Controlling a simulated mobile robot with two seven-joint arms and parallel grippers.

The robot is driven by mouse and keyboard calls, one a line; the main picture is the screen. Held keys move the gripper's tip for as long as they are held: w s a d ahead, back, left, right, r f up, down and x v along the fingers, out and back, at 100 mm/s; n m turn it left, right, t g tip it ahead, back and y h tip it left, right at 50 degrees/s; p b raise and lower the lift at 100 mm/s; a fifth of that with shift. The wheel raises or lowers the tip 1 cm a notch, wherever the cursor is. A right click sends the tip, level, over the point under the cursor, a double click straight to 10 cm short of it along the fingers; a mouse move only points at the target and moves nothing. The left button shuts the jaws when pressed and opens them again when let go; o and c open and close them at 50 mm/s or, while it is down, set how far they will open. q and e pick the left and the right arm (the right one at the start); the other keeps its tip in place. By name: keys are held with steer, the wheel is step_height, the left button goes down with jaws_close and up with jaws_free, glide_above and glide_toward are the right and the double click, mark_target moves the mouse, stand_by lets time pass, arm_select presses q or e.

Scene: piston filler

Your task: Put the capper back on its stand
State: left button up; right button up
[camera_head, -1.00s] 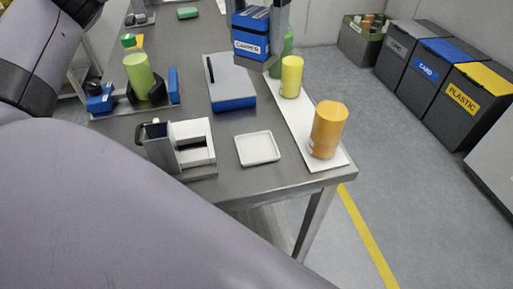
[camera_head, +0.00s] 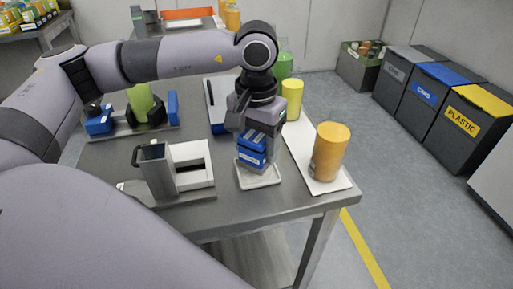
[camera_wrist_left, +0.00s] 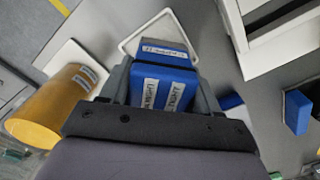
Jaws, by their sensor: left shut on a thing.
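The blue capper (camera_head: 252,150), a blocky body with white labels and a grey lower part, is held upright in my left gripper (camera_head: 255,128). It is over the white square tray with a raised rim (camera_head: 262,184), which looks like its stand. The capper hides most of the tray's middle, and I cannot tell whether it touches it. In the left wrist view the capper (camera_wrist_left: 162,85) sits between the grey fingers, with the tray's rim (camera_wrist_left: 128,45) just beyond it. My right gripper is not in view.
A white and grey fixture (camera_head: 190,165) stands left of the tray. An orange cylinder (camera_head: 329,152) and a yellow one (camera_head: 291,100) stand on a white strip (camera_head: 338,184) to the right. The table's front edge is close in front of the tray.

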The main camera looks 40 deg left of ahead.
mark_target(256, 134)
arm_select(q)
steer(key=shift+f, duration=0.65)
steer(key=shift+f+b, duration=0.25)
steer(key=shift+b, duration=0.05)
steer(key=o, duration=1.3)
steer(key=shift+r, duration=0.1)
step_height(256, 134, up, 12)
steer(key=shift+r+p, duration=0.2)
steer(key=shift+p, duration=0.1)
steer(key=shift+s+f, duration=0.1)
